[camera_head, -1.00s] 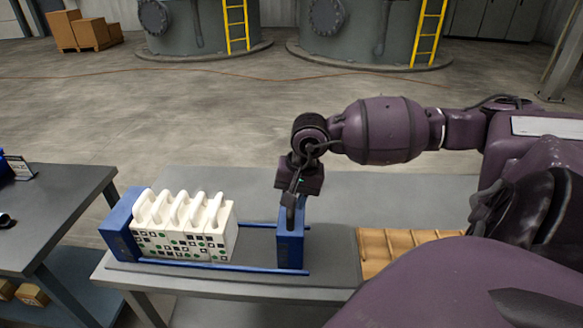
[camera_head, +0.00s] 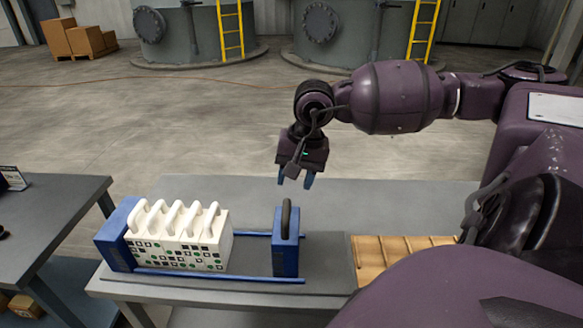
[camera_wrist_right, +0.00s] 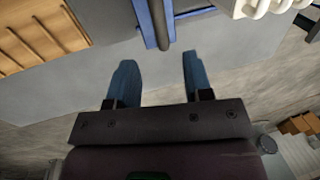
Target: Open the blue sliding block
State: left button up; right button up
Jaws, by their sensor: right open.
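The blue sliding block (camera_head: 286,245) stands upright near the right end of the blue rails (camera_head: 215,275), with a black handle on top. A gap separates it from the white filter plates (camera_head: 200,250), which stand against the fixed blue end block (camera_head: 115,238) at the left. My right gripper (camera_head: 296,183) is open and empty, above and behind the sliding block, apart from its handle. In the right wrist view the two blue fingers (camera_wrist_right: 155,75) are spread, and the block's dark handle (camera_wrist_right: 160,22) shows beyond them. My left gripper is not in view.
The press stands on a grey table (camera_head: 235,190). A wooden slatted tray (camera_head: 385,255) lies right of the sliding block. Another grey table (camera_head: 45,220) stands at the left. The table behind the press is clear.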

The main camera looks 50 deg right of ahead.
notch_tip(320, 180, up, 2)
jog(key=shift+s+d+r, duration=0.1)
jog(key=shift+s+d, duration=0.05)
dwell(0.6)
